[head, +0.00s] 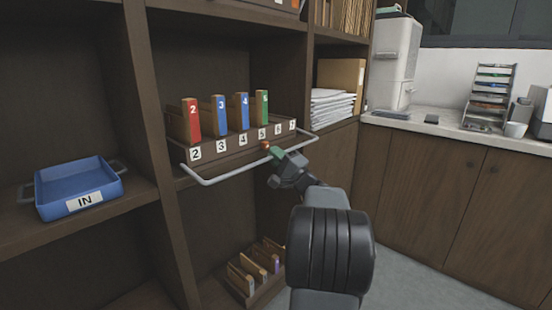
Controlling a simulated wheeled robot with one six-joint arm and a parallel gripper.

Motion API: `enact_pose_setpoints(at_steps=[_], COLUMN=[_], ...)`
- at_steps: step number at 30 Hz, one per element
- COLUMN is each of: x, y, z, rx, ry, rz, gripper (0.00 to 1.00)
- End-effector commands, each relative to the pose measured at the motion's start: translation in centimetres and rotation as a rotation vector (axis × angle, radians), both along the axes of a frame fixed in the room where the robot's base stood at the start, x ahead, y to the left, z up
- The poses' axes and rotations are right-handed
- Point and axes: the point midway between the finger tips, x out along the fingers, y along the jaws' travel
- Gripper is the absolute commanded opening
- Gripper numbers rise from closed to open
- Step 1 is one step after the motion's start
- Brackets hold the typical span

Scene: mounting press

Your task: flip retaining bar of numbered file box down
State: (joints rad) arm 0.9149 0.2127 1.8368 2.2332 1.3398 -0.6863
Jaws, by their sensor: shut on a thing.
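The numbered file box (228,148) sits on a shelf, its front marked 2 to 7. Folders with red, blue and green spines stand in its slots 2 to 5. The pale retaining bar (225,176) reaches out in front of the box, its front run lying low, below the number labels. My gripper (275,154) is at the right part of the bar's front run and is shut on it. The fingers hide the exact grip. A small orange-brown knob (265,145) and a green patch show at the fingertips; I cannot tell what they belong to.
A blue tray (80,188) marked IN stands on the shelf at left, beyond an upright divider (158,150). Stacked papers (331,108) lie right of the box. A lower shelf holds another file holder (262,290). A counter (460,128) stands at right, with open floor before it.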

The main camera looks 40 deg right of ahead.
Motion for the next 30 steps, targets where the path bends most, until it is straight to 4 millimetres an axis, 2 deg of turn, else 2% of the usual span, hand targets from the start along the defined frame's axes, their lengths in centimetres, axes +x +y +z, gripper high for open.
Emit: enact_pose_setpoints(at_steps=[12, 13, 20, 30], x=[0.06, 0.06, 0.05, -0.54], y=[0.03, 0.04, 0.02, -0.08], z=[-0.18, -0.19, -0.13, -0.3], rx=[0.001, 0.001, 0.001, 0.0], ry=[0.003, 0.003, 0.002, 0.002], rz=[0.0, 0.0, 0.0, -0.001], gripper=[0.0, 0.15, 0.37, 0.37])
